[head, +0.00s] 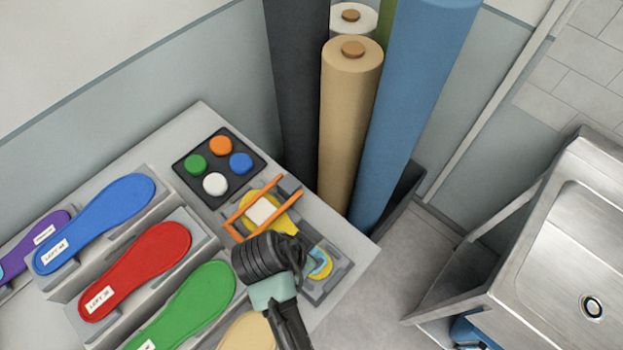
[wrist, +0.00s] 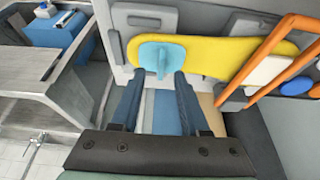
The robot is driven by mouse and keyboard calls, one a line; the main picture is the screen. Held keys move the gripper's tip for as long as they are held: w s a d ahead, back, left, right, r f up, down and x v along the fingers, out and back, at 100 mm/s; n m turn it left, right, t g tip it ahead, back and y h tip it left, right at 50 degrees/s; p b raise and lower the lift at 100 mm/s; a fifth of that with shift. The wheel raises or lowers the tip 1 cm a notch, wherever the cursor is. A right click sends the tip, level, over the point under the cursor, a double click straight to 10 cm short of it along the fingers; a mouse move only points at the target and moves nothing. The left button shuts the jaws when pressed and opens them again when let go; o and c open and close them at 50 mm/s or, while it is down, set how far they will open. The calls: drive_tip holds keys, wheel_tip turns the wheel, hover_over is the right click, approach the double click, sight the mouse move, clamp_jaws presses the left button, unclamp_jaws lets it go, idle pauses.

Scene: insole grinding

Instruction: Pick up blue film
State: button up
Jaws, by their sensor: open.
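A light blue film piece (wrist: 160,55) with a raised tab lies on the rounded end of a yellow insole (wrist: 220,55) in a grey fixture. In the head view the light blue film (head: 320,264) shows at the near end of the yellow insole (head: 284,224), partly hidden by my gripper. My gripper (wrist: 158,77) is open and empty. Its two dark blue fingertips lie on either side of the tab's line, close to the film; I cannot tell whether they touch it. In the head view my dark wrist hides most of the fingers.
An orange frame (head: 238,212) with a white pad (head: 260,211) crosses the insole. A dark button panel (head: 192,169) and several coloured insoles on stands are to the left. Tall rolls, including a blue roll (head: 410,100), stand behind. A metal sink (head: 570,240) is at right.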

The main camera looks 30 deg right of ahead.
drive_tip(key=shift+x, duration=0.85)
drive_tip(key=shift+c, duration=0.2)
clamp_jaws()
drive_tip(key=shift+r, duration=0.15)
wheel_tip(320, 180, up, 11)
